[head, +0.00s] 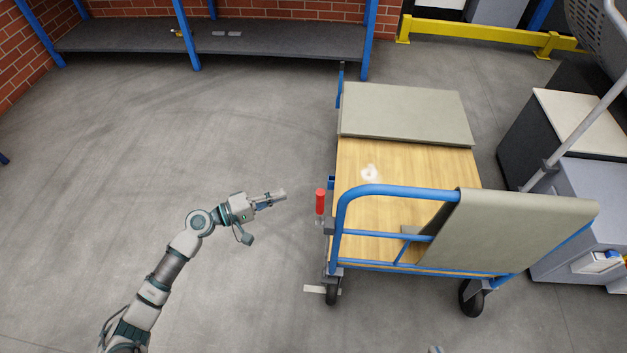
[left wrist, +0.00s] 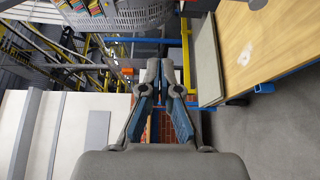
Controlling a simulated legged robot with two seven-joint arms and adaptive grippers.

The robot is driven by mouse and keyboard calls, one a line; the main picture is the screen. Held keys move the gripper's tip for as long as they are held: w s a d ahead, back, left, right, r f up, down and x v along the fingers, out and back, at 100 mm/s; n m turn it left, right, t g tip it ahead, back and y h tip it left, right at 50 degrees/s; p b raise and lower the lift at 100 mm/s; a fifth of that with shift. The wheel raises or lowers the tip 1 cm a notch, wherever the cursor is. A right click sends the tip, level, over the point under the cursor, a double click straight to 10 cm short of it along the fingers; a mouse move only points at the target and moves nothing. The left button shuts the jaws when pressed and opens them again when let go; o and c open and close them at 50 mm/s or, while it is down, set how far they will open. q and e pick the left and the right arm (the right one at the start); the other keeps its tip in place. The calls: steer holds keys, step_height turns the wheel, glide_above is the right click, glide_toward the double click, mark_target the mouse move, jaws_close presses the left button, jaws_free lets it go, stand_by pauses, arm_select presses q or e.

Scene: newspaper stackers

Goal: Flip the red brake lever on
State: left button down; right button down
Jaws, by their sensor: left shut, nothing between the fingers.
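The red brake lever (head: 320,201) stands upright at the left side of a blue-framed cart (head: 343,232), near its handle. My left gripper (head: 282,194) is a short gap to the left of the lever, pointing towards it and not touching it. It is shut and empty; its closed fingers also show in the left wrist view (left wrist: 164,75). I cannot make out the lever in the left wrist view.
The cart has a wooden deck (head: 385,180), a grey-green panel at its far end and a cover (head: 520,230) over its handle. A dark shelf (head: 270,40) stands at the back. Grey machines (head: 585,200) stand at right. The floor left of the cart is clear.

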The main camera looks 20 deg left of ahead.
arm_select(q)
steer(key=shift+s+d+r, duration=0.1)
steer(key=shift+r, duration=0.1)
steer(key=shift+d, duration=0.1)
arm_select(e)
steer(key=shift+d, duration=0.15)
